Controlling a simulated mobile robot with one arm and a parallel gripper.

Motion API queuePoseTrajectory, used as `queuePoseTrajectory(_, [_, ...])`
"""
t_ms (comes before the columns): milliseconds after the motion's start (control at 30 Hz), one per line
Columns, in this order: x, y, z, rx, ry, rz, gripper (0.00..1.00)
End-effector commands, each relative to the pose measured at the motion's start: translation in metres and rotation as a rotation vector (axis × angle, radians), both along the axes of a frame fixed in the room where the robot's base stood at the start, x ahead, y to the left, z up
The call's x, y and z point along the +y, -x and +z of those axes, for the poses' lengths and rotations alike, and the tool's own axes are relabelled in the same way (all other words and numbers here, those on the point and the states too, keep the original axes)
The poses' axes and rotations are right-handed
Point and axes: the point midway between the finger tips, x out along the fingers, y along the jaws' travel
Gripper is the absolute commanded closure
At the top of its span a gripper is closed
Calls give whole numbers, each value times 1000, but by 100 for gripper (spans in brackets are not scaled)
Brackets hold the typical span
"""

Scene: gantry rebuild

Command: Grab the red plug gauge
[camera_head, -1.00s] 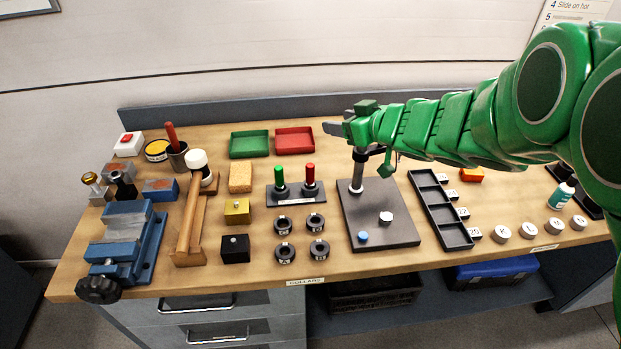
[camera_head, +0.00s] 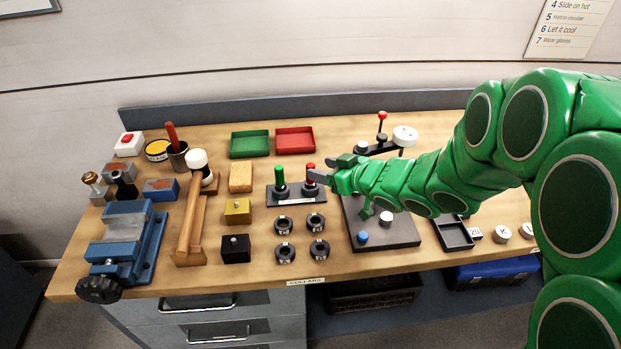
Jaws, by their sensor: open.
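The red plug gauge (camera_head: 310,169) stands upright in a dark two-place stand (camera_head: 296,196), to the right of the green plug gauge (camera_head: 280,176). Its red top shows above my gripper's fingers, and part of its middle is hidden by them. My gripper (camera_head: 316,176) is open and reaches in from the right, its fingertips at the red gauge. I cannot tell whether the fingers are on both sides of the gauge or only in front of it. Nothing is held.
Collars (camera_head: 284,225) lie in front of the stand. Red (camera_head: 295,141) and green (camera_head: 249,144) trays sit behind it. A dark plate (camera_head: 398,232) with a post is partly under my arm. A hammer (camera_head: 190,215) and blue vise (camera_head: 128,240) are at left.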

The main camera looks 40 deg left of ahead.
Motion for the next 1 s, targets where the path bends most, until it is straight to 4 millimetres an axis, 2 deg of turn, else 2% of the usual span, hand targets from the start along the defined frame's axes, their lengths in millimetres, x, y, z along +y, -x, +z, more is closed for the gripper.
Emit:
queuePoseTrajectory(300, [21, -1, -10, 3, -1, 2, 45])
queuePoseTrajectory(567, [31, -3, -14, 3, -1, 2, 45])
queuePoseTrajectory(1000, [69, -10, -32, 3, 2, 1, 45])
